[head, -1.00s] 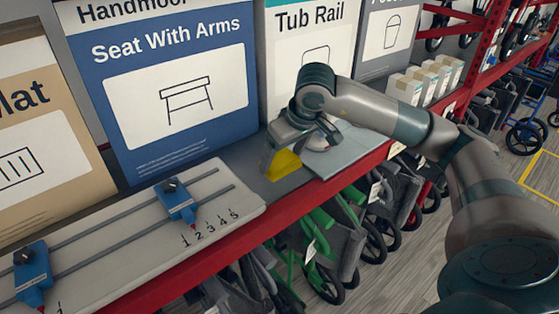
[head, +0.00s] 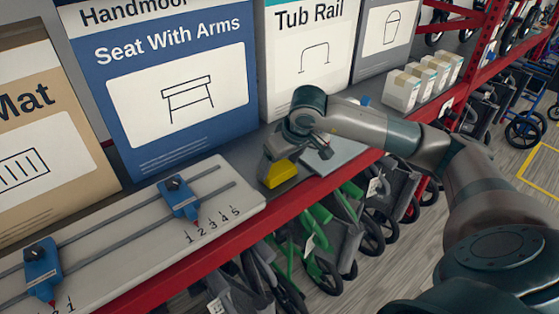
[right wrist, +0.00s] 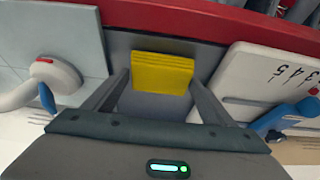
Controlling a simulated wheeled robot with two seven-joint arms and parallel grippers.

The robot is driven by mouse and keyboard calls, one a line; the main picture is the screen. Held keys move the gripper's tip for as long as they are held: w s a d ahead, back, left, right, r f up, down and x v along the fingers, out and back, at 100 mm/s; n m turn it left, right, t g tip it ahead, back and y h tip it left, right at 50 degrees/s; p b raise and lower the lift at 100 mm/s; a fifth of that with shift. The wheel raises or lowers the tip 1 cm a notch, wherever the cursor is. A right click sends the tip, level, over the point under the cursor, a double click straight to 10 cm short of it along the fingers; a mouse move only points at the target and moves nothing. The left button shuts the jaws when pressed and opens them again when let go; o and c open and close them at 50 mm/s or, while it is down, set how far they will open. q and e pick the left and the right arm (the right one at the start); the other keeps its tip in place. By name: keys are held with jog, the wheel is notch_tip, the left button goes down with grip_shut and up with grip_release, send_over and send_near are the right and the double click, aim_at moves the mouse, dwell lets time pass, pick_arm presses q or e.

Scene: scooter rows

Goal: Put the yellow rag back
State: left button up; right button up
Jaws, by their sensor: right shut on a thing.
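The yellow rag (head: 281,173) is a small folded block at my right gripper (head: 279,170), low at the grey shelf top. In the right wrist view the rag (right wrist: 162,73) sits between the two fingers of my right gripper (right wrist: 160,82), which is shut on it. I cannot tell whether the rag's underside touches the shelf. My left gripper is not in view.
A white board (head: 120,245) with blue sliders and numbers lies left of the rag. A pale square plate (head: 347,150) lies to its right, with a white rounded item (right wrist: 40,88) on it. Large boxes (head: 170,85) stand behind. The red shelf edge (head: 300,203) is in front.

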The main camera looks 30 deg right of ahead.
jog(key=shift+f, duration=0.15)
jog(key=shift+f, duration=0.1)
jog(key=o, duration=0.9)
jog(key=shift+s+r+b, duration=0.15)
jog(key=shift+r+b, duration=0.2)
jog(key=shift+r, duration=0.25)
jog(key=b+v, duration=0.3)
jog(key=v, duration=0.8)
jog(key=shift+s, duration=0.1)
